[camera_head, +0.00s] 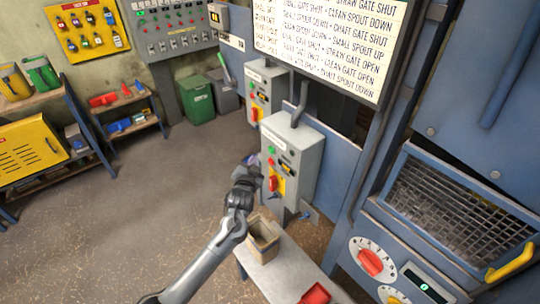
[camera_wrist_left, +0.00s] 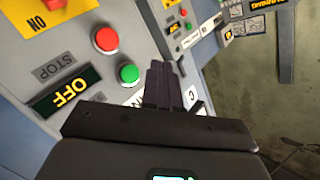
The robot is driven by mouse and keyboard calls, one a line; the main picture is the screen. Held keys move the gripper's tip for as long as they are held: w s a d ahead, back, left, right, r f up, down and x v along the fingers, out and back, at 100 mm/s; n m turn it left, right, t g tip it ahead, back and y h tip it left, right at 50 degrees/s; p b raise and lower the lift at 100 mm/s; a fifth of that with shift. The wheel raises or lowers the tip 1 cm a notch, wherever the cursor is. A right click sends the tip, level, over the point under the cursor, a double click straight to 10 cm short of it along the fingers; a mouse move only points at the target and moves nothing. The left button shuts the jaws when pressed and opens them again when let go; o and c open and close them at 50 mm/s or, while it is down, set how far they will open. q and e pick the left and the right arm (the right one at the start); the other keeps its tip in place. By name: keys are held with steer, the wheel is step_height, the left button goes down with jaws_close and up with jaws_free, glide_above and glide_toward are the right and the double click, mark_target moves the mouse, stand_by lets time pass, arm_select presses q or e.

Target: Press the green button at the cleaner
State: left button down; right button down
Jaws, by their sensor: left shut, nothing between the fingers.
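A grey control box (camera_head: 292,165) stands at the middle of the head view, and its label is too small to read. On its face are a green button (camera_head: 271,149), a red button (camera_head: 271,161) and a red-and-yellow switch. The left wrist view shows a green button (camera_wrist_left: 129,74) close up, below a red button (camera_wrist_left: 106,40) and beside a lit OFF display (camera_wrist_left: 65,92). My left gripper (camera_head: 250,160) is in front of the box's left side. Its shut, empty fingers (camera_wrist_left: 165,68) appear just right of the green button, with a small gap in the picture. My right gripper is out of view.
A similar control box (camera_head: 264,95) stands behind. An open bin (camera_head: 263,235) sits on a low bench (camera_head: 285,275) below the box. A large written board (camera_head: 330,40) hangs above, and a blue machine with a mesh window (camera_head: 450,205) stands at right. Floor at left is clear.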

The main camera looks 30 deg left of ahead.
mark_target(271, 150)
arm_select(q)
steer(key=w+b, duration=0.1)
steer(key=w, duration=0.1)
steer(key=w+d+b, duration=0.1)
steer(key=w, duration=0.1)
steer(key=shift+w+d, duration=0.1)
steer(key=shift+d, duration=0.1)
stand_by(0.7)
stand_by(0.8)
steer(key=shift+w, duration=0.15)
stand_by(0.5)
steer(key=shift+w+d, duration=0.15)
steer(key=shift+w, duration=0.1)
steer(key=shift+w, duration=0.15)
stand_by(0.5)
